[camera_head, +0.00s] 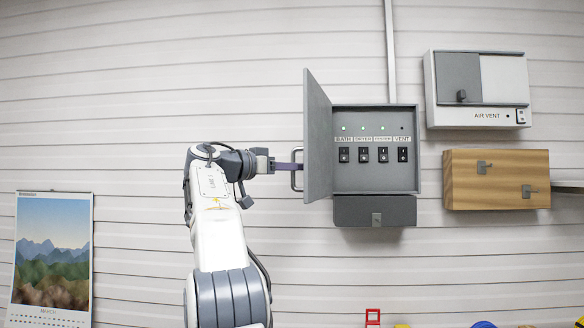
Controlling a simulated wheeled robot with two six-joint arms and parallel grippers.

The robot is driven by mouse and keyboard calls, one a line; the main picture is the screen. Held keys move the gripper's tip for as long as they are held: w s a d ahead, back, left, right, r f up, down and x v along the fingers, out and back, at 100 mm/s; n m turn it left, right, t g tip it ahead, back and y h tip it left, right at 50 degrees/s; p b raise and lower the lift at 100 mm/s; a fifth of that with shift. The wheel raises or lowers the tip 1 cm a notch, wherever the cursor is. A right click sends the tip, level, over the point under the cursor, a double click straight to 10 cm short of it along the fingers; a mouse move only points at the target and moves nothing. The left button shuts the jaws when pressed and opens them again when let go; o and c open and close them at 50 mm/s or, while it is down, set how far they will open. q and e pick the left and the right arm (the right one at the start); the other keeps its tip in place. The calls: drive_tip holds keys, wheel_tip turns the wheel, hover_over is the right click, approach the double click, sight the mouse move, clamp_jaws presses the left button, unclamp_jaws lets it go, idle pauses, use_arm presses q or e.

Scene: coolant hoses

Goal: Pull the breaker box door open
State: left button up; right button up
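The grey breaker box (375,185) is on the wall right of centre. Its door (318,138) is hinged on the left and stands swung open, so the row of black switches inside shows. The door's bar handle (296,180) is on the door's outer face, to its left.
A grey box (375,211) is right below the breaker box, and a conduit (390,50) runs up above it. An air vent panel (478,117) and a wooden box (510,195) are to the right. A calendar (52,255) hangs at left.

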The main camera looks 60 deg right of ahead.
drive_tip(key=b+v, duration=0.1)
drive_tip(key=v, duration=0.9)
drive_tip(key=shift+a, duration=0.25)
drive_tip(key=shift+w+b, duration=0.1)
drive_tip(key=shift+b, duration=0.2)
